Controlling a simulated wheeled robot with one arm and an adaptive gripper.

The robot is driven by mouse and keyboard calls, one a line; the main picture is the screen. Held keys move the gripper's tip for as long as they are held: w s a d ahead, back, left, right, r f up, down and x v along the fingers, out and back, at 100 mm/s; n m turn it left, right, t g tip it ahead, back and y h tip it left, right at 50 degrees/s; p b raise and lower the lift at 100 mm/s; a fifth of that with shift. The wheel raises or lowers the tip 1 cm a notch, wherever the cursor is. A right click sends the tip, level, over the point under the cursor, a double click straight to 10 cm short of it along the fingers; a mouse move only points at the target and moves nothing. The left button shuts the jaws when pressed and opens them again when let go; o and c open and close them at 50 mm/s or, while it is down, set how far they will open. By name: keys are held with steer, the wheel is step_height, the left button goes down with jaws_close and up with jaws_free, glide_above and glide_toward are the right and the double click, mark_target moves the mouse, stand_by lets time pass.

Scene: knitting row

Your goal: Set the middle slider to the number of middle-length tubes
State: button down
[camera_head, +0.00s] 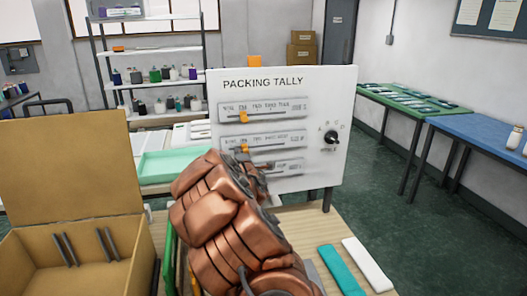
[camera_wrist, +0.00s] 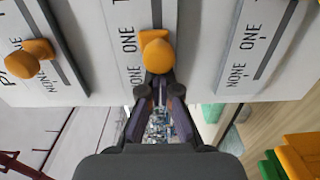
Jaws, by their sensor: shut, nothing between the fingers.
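A white board titled PACKING TALLY (camera_head: 283,84) carries three horizontal slider strips. The middle slider's orange knob (camera_head: 243,149) sits toward the left end of its strip. In the wrist view this knob (camera_wrist: 157,52) is beside the ONE and NONE labels; its exact mark is unclear. The top slider's orange knob (camera_head: 243,118) is also toward the left. The bottom slider's knob is not visible. My gripper (camera_wrist: 158,88) is shut and empty, with its fingertips at or very near the middle knob; contact is unclear. Several grey tubes (camera_head: 71,249) stand in an open cardboard box (camera_head: 70,160).
A dark dial (camera_head: 330,137) is on the board's right side. Teal (camera_head: 341,270) and white (camera_head: 368,265) slabs lie on the wooden table at the front right. Shelves with bottles (camera_head: 155,75) stand behind. My arm covers the lower left of the board.

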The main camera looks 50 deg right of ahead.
steer(key=shift+s+d+p, duration=0.35)
steer(key=shift+s+d, duration=0.6)
steer(key=shift+d, duration=0.3)
steer(key=shift+s+d+p, duration=0.4)
steer(key=shift+s+d, duration=0.55)
steer(key=shift+d, duration=0.35)
steer(key=shift+s+d+p, duration=0.35)
steer(key=shift+s+d, duration=0.6)
steer(key=shift+d, duration=0.3)
steer(key=shift+w+a+f+b, duration=0.1)
steer(key=shift+w+a+b, duration=0.05)
steer(key=shift+b, duration=0.2)
steer(key=shift+w+a+b, duration=0.25)
steer(key=shift+a+b, duration=0.15)
steer(key=shift+b, duration=0.1)
steer(key=b, duration=0.2)
glide_toward(259, 147)
steer(key=shift+v, duration=0.8)
